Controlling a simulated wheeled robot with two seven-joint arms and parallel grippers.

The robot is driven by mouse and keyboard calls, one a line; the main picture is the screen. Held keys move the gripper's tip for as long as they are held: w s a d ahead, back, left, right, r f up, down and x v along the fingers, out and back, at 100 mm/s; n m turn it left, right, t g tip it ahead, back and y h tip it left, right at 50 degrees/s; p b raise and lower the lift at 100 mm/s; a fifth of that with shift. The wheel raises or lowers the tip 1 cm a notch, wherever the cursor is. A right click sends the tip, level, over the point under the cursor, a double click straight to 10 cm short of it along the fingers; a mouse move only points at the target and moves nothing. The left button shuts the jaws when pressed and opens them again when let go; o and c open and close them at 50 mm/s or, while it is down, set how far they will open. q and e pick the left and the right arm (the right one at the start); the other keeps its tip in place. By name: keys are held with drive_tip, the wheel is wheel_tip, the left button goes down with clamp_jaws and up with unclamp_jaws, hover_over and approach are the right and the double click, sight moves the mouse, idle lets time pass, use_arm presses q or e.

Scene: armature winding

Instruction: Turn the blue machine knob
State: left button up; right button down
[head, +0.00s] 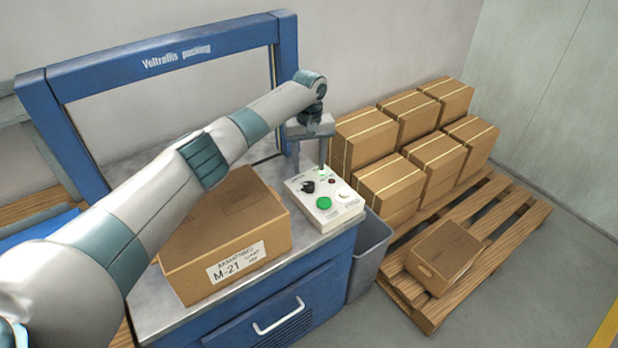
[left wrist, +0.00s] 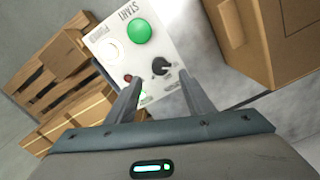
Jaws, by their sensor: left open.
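The black knob (head: 307,187) sits on the white control panel (head: 333,222) of the blue machine (head: 290,318). In the left wrist view the knob (left wrist: 160,67) shows just beyond and between my fingertips, with a pale pointer mark. My left gripper (head: 308,168) is open above the panel, fingers pointing down at it. Its two fingers also show in the left wrist view (left wrist: 160,90), spread and empty. I cannot tell the exact gap between the fingertips and the panel. My right gripper is in neither view.
A green button (head: 323,203) and white button (head: 343,197) sit near the knob. A large cardboard box (head: 225,230) stands close left of the panel. A grey bin (head: 370,250) and a wooden pallet (head: 510,240) with several boxes stand to the right.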

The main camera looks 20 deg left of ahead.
sight(309, 184)
use_arm(q)
wheel_tip(309, 184, down, 8)
drive_tip(key=shift+r+p, duration=0.25)
drive_tip(key=shift+p, duration=0.25)
drive_tip(key=shift+c, duration=0.6)
drive_tip(key=c, duration=0.8)
